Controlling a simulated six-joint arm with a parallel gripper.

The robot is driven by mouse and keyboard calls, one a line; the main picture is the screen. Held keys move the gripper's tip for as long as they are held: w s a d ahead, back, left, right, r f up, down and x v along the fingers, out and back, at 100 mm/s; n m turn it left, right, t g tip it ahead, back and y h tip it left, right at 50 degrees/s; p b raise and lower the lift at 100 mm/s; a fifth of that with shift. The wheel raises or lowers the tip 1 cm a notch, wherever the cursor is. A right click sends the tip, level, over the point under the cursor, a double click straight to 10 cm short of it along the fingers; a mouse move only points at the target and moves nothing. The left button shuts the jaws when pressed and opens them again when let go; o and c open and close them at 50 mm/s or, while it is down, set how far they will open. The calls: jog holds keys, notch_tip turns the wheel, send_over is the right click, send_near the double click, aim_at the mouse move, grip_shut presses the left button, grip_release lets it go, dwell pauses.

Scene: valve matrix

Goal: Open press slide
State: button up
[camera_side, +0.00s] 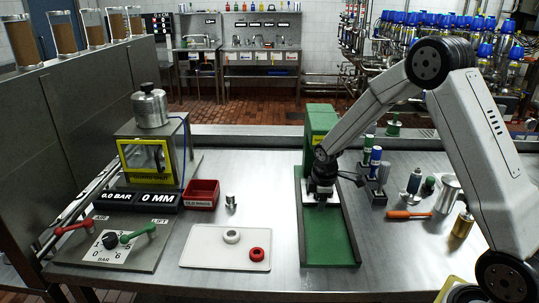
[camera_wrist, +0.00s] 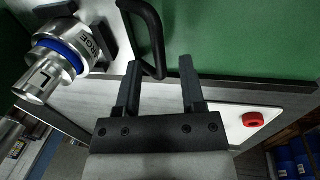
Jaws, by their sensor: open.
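The green press (camera_side: 319,120) stands at the back of the bench, with a long green bed (camera_side: 328,238) running forward between grey rails. My gripper (camera_side: 322,192) is low over the back part of this bed, in front of the press. In the wrist view my gripper (camera_wrist: 160,64) has its two black fingers apart, with nothing held between them. A black bent handle (camera_wrist: 154,35) is just beyond the fingers, close to the left fingertip, against a green surface (camera_wrist: 240,40). I cannot tell whether a finger touches it. My arm hides part of the press and its slide.
Several capped tools (camera_side: 375,165) stand right of the bed. A silver part with a blue ring (camera_wrist: 60,50) is left of the handle in the wrist view. A white tray (camera_side: 200,253) with rings and a red bin (camera_side: 202,194) lie left of the bed.

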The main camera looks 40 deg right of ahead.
grip_shut()
dwell(1.4)
